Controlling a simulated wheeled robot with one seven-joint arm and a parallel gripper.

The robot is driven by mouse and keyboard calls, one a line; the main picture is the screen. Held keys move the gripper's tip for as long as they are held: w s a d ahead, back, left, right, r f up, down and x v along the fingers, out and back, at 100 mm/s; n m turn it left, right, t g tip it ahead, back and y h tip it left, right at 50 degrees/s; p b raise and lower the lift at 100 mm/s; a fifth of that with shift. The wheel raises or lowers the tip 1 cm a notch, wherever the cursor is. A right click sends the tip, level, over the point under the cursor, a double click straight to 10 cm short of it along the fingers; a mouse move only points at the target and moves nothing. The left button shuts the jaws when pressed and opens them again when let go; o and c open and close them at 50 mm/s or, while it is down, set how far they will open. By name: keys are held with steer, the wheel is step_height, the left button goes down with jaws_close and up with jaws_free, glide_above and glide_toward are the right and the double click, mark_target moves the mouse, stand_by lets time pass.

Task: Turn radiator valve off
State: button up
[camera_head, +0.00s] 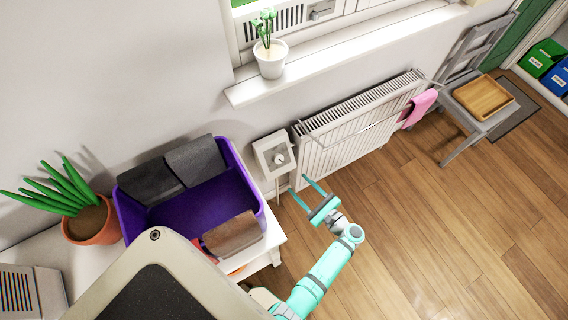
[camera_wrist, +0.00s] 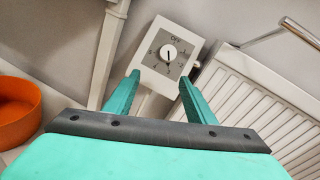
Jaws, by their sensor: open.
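The radiator valve is a white box with a grey dial plate and a round white knob (camera_wrist: 170,52). In the wrist view it sits ahead of my gripper, between the fingertips in the picture. OFF is printed at the top of the plate, and the dark mark on the knob points down, away from OFF. The head view shows the valve (camera_head: 266,147) on the wall at the left end of the white radiator (camera_head: 350,128). My gripper (camera_head: 304,189) is open and empty, below and right of the valve in the head view, apart from the knob.
A purple bin (camera_head: 205,205) with dark items stands on a white table left of the valve. An orange bowl (camera_wrist: 18,110) shows at left in the wrist view. A pink cloth (camera_head: 419,106) hangs on the radiator's rail.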

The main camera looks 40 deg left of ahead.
mark_target(280, 159)
steer(key=shift+y, duration=0.5)
steer(key=w+a, duration=0.1)
steer(key=a, duration=0.2)
steer(key=w+a+r, duration=0.1)
steer(key=a, duration=0.3)
steer(key=w+a+r, duration=0.1)
steer(key=a, duration=0.2)
steer(key=shift+w+a, duration=0.1)
steer(key=shift+a, duration=0.25)
steer(key=shift+c, duration=0.6)
steer(key=c, duration=0.9)
